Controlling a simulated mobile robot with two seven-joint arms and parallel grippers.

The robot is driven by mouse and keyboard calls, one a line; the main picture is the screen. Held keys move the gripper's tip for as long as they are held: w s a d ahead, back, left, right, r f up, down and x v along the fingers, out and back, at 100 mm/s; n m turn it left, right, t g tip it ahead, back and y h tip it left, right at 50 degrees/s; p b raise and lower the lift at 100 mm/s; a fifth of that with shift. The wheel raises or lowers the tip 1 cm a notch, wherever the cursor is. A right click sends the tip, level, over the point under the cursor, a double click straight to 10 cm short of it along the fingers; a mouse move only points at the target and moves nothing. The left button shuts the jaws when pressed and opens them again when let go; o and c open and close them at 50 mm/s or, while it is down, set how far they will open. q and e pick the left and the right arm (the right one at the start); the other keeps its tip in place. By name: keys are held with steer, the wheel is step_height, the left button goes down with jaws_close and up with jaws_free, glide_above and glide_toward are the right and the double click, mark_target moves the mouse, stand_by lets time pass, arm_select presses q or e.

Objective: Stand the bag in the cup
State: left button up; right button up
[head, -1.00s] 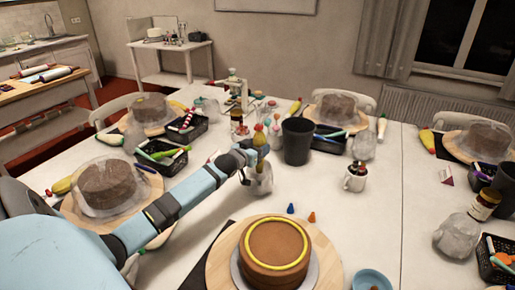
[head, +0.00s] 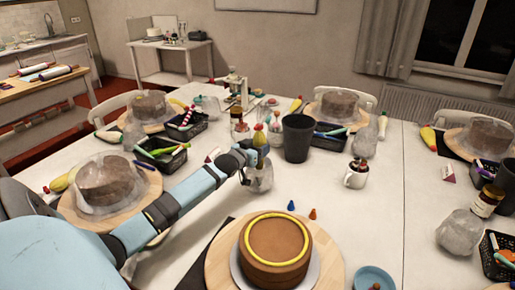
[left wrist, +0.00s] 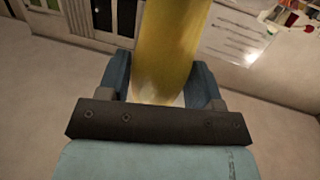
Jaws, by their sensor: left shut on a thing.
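My left gripper (head: 254,158) is shut on a yellow bag (head: 261,140), which stands roughly upright with a reddish tip on top. The bag also fills the space between the fingers in the left wrist view (left wrist: 165,50). A clear, glassy cup (head: 259,182) shows right below the gripper, on or just over the table. The fingers hide the bag's lower part, so I cannot tell whether it is inside this cup. A dark grey cup (head: 297,138) stands upright just to the right, apart from the gripper. My right gripper is not in view.
A brown cake with a yellow ring (head: 275,240) sits on a round board in front. Two small cones, blue (head: 291,205) and orange (head: 312,214), lie nearby. A black basket (head: 164,156) is at left.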

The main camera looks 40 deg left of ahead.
arm_select(q)
steer(key=shift+f+b, duration=0.3)
steer(key=shift+b, duration=0.05)
steer(key=o, duration=0.9)
steer(key=shift+s+d+r+p, duration=0.15)
steer(key=shift+s+r+p, duration=0.55)
steer(key=shift+s+r, duration=0.7)
steer(key=shift+s+d+r+p, duration=0.2)
steer(key=shift+s+r+p, duration=0.5)
steer(key=shift+s+r, duration=0.75)
steer(key=shift+s+d+r+p, duration=0.15)
steer(key=shift+s+r+p, duration=0.7)
steer(key=shift+s, duration=1)
steer(key=shift+r, duration=0.1)
